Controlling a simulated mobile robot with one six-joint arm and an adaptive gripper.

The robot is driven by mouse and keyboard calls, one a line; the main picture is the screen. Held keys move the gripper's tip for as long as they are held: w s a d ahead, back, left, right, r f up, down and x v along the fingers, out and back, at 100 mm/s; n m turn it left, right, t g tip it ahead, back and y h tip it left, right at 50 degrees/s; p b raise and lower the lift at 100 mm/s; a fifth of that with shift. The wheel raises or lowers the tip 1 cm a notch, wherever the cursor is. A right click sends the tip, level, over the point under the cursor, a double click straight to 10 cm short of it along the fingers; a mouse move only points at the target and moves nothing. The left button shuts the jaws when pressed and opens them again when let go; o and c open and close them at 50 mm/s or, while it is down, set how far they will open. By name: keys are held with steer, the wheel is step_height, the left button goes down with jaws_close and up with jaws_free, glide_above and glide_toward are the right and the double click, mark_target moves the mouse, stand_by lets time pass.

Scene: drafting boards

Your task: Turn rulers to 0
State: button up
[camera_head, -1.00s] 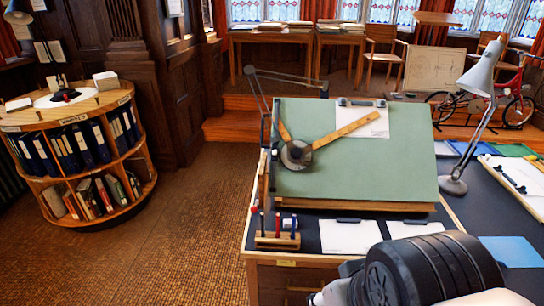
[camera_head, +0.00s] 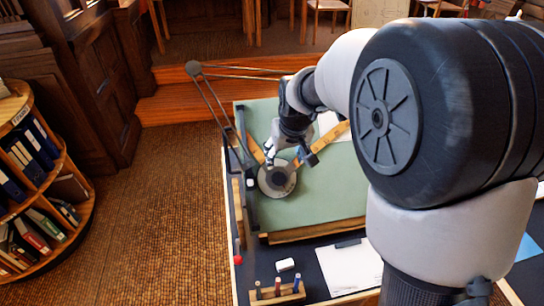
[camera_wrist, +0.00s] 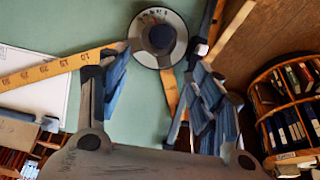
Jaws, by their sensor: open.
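The round grey drafting head (camera_head: 277,180) sits on the green drafting board (camera_head: 325,195). It shows at the top of the wrist view (camera_wrist: 158,35). Two wooden rulers leave it in a V: a right ruler (camera_head: 336,133) and a left ruler (camera_head: 257,151). My gripper (camera_head: 290,153) is over the board beside the head, between the rulers. In the wrist view it is open (camera_wrist: 160,75). The numbered ruler (camera_wrist: 60,68) runs up to the left finger, and the other ruler (camera_wrist: 171,92) shows between the fingers. Contact and the dial reading cannot be told.
A linkage arm (camera_head: 215,108) runs along the board's left side. A pen holder (camera_head: 277,291), an eraser (camera_head: 285,265) and a clipboard (camera_head: 350,268) lie at the board's front. A round bookcase (camera_head: 35,190) stands left, with open floor between.

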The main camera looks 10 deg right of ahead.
mark_target(279, 177)
steer(key=b+x, duration=0.4)
steer(key=x, duration=1.2)
steer(key=shift+s, duration=0.15)
steer(key=shift+c, duration=0.5)
jaws_close()
